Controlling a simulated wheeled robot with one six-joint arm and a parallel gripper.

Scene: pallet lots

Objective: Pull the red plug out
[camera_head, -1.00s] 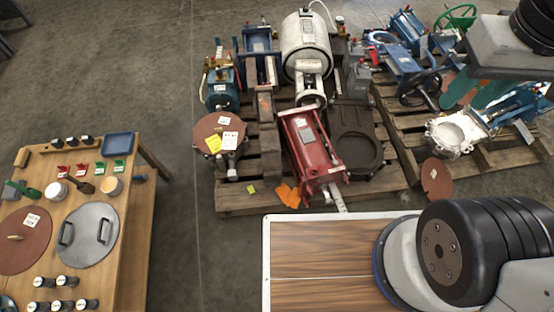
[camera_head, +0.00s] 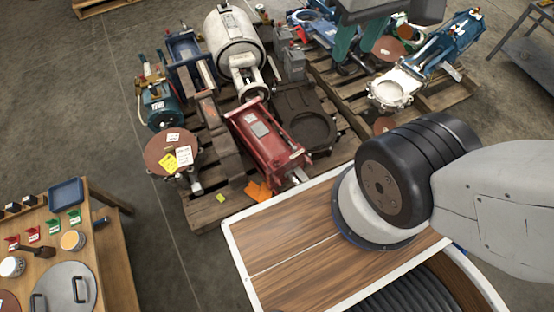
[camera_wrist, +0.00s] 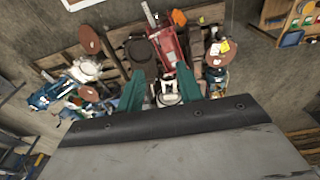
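A small red part (camera_head: 301,34) shows beside grey boxes on the pallet in the head view; I cannot tell for sure whether it is the red plug. No plug can be made out clearly in the wrist view. My gripper (camera_head: 356,52) hangs above the pallets, to the right of that part in the head view. In the wrist view its two green fingers (camera_wrist: 161,88) are apart, with nothing held between them. Beyond them lie a white vessel and a large red actuator (camera_wrist: 164,44). The gripper's body hides the lower part of the wrist view.
Pallets (camera_head: 205,215) carry a red actuator (camera_head: 268,140), a white tank (camera_head: 234,45) and blue valves (camera_head: 455,40). A wooden table (camera_head: 110,255) with tags and lids stands at lower left. A grey metal table (camera_head: 527,60) is at upper right. Bare floor (camera_head: 60,110) lies left.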

